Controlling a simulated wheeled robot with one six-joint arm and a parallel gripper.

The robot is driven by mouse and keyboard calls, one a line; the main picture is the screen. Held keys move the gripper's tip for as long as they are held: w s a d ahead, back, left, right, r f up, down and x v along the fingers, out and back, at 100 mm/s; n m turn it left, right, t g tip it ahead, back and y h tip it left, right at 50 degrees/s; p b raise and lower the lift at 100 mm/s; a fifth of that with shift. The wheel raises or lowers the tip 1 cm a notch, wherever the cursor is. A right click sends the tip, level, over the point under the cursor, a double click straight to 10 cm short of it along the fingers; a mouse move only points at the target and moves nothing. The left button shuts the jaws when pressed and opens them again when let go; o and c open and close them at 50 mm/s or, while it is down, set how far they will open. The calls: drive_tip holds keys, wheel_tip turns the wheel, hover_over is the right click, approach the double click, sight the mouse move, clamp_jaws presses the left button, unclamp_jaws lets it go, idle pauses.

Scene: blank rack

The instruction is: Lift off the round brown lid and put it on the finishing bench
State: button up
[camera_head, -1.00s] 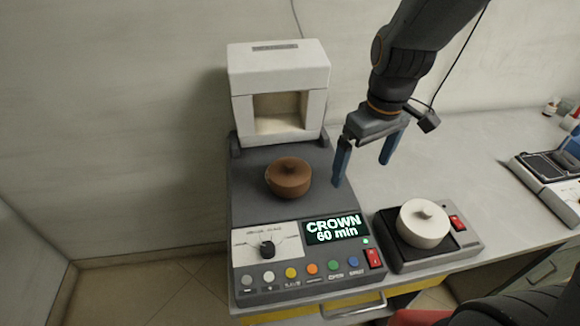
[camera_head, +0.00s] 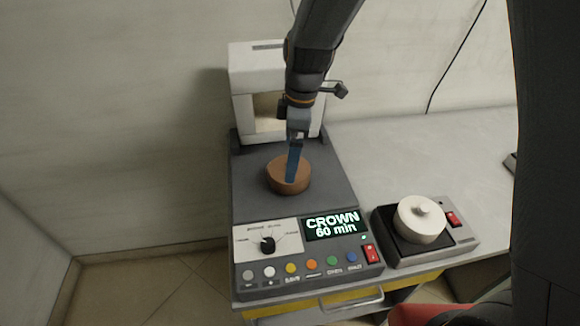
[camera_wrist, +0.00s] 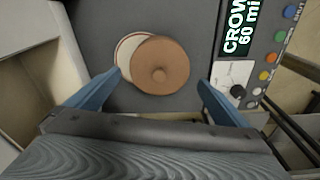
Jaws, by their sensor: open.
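The finishing bench cannot be told for certain.
The white furnace block (camera_head: 240,75) stands close behind the pot. The control panel (camera_head: 305,250), reading CROWN 60 min, is in front. A white lidded pot (camera_head: 420,222) rests on a dark scale-like device at right. The grey worktop (camera_head: 400,150) has bare room.

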sight(277, 169)
drive_tip(key=shift+f+p, duration=0.45)
drive_tip(key=shift+f, duration=1.15)
drive_tip(key=shift+c, duration=0.4)
drive_tip(key=c, duration=0.9)
